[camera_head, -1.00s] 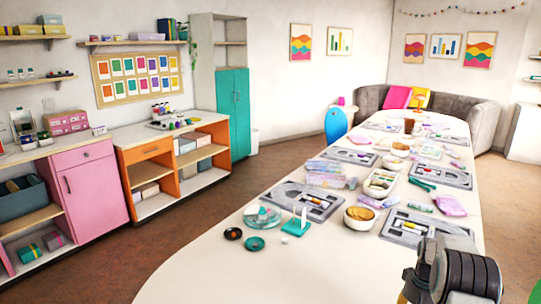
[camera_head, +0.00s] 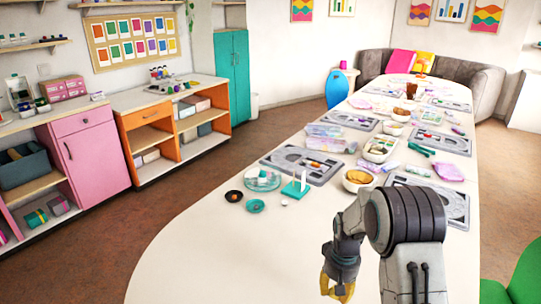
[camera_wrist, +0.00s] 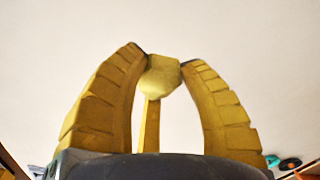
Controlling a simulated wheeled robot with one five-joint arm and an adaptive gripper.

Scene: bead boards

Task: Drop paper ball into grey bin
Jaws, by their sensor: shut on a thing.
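My gripper (camera_head: 338,286) hangs at the lower middle of the head view, over the near part of the white table. In the wrist view its yellow ribbed fingers (camera_wrist: 160,66) are shut on a small faceted, pale yellowish lump, which I take to be the paper ball (camera_wrist: 161,77). In the head view the ball cannot be made out. A small pale grey bin (camera_head: 254,104) stands on the floor beside the teal cabinet, far from my gripper. Its inside is not visible.
The long table (camera_head: 190,255) carries grey bead boards (camera_head: 303,165), a bowl (camera_head: 358,180), trays and small dishes (camera_head: 256,206). Its near end is bare. Open brown floor (camera_head: 225,160) lies between the table and the shelf units (camera_head: 160,135). A green chair (camera_head: 520,280) is at lower right.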

